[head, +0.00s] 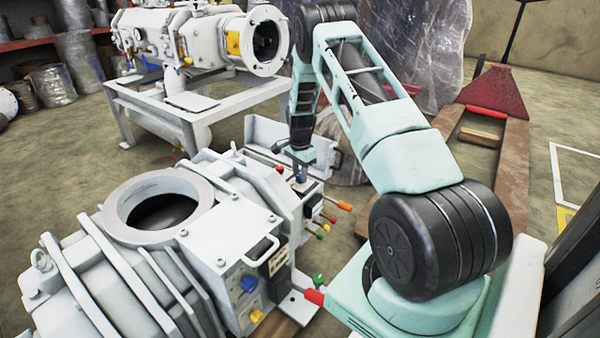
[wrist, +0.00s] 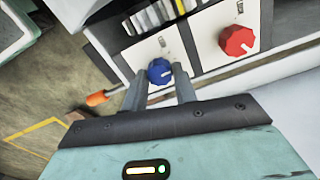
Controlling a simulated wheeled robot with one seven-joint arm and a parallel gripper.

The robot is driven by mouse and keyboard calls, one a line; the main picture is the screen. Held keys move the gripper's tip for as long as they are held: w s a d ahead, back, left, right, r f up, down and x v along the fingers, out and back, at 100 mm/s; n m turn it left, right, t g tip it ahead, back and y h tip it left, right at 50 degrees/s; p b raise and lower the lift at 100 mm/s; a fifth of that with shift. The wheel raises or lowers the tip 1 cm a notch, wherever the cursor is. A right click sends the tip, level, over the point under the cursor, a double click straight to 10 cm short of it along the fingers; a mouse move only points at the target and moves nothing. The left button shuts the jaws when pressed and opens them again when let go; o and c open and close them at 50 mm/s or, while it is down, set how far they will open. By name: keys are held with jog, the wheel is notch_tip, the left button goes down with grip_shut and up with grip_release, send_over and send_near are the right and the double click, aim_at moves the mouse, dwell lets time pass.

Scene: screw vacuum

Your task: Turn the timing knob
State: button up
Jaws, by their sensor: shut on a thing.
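A blue knob (wrist: 160,69) with a pale pointer mark sits on a white panel (wrist: 205,47) in the wrist view. My gripper (wrist: 159,82) has one finger on each side of this knob and is shut on it. Small labels stand above both knobs, but I cannot read which one is the timing knob. In the head view my gripper (head: 299,173) reaches down to the control box, and a bit of blue (head: 298,180) shows at its tips.
A lever with an orange handle (wrist: 97,98) sticks out left of the gripper. The large grey pump body (head: 130,260) fills the front left. Another pump on a white frame (head: 190,115) stands behind.

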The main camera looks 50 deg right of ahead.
aim_at(299, 176)
jog(key=shift+r+n+p, duration=0.15)
jog(key=shift+n+p, duration=1)
jog(key=shift+n, duration=0.05)
jog(key=shift+n+p, duration=0.9)
jog(key=shift+n, duration=0.5)
jog(key=o, duration=1)
notch_tip(299, 176, up, 17)
jog(key=p, duration=0.4)
jog(key=shift+r, duration=0.1)
